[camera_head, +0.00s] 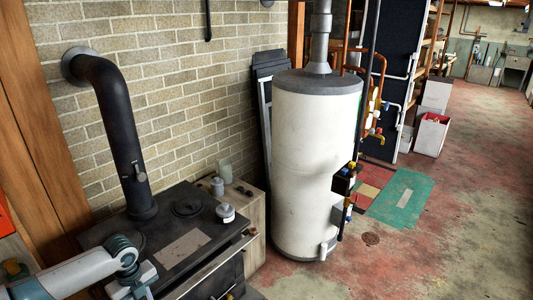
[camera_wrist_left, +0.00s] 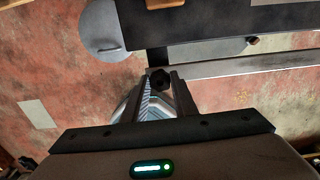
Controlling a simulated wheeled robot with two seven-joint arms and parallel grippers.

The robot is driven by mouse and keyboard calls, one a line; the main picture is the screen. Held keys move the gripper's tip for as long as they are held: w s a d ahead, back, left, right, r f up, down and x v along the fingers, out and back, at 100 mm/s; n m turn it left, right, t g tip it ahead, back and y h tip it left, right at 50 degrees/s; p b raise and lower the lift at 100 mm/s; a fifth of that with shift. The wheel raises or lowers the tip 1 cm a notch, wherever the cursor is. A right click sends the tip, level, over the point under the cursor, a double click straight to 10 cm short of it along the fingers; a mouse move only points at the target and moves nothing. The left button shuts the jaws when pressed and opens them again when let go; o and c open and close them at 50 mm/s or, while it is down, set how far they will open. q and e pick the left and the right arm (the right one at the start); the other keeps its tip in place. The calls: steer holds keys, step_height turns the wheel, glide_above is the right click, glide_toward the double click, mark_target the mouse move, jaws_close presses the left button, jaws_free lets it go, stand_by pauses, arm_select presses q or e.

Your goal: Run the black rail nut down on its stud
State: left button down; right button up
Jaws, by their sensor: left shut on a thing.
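The black rail nut (camera_wrist_left: 159,80) is a small dark knob between my left fingertips in the left wrist view. My left gripper (camera_wrist_left: 161,76) is shut on it, with one finger on each side. A pale metal bar (camera_wrist_left: 250,70) runs from beside the nut to the right edge. The stud cannot be made out. In the head view my left arm comes in from the lower left, over the front left of the black stove (camera_head: 110,230). The fingers and nut cannot be made out there. My right gripper is not in view.
A black stovepipe (camera_head: 120,130) rises from the stove. A small jar (camera_head: 225,212) stands on the stove's right side. A white water heater (camera_head: 315,165) stands to its right. The red, worn floor (camera_head: 440,230) on the right is mostly clear.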

arm_select(q)
steer(key=shift+w+a+r, duration=0.1)
steer(key=shift+w+r, duration=0.15)
steer(key=shift+r, duration=0.05)
steer(key=shift+m, duration=1.6)
steer(key=c, duration=1.5)
jaws_free()
steer(key=shift+o, duration=0.7)
steer(key=shift+s, duration=0.2)
steer(key=shift+f, duration=0.1)
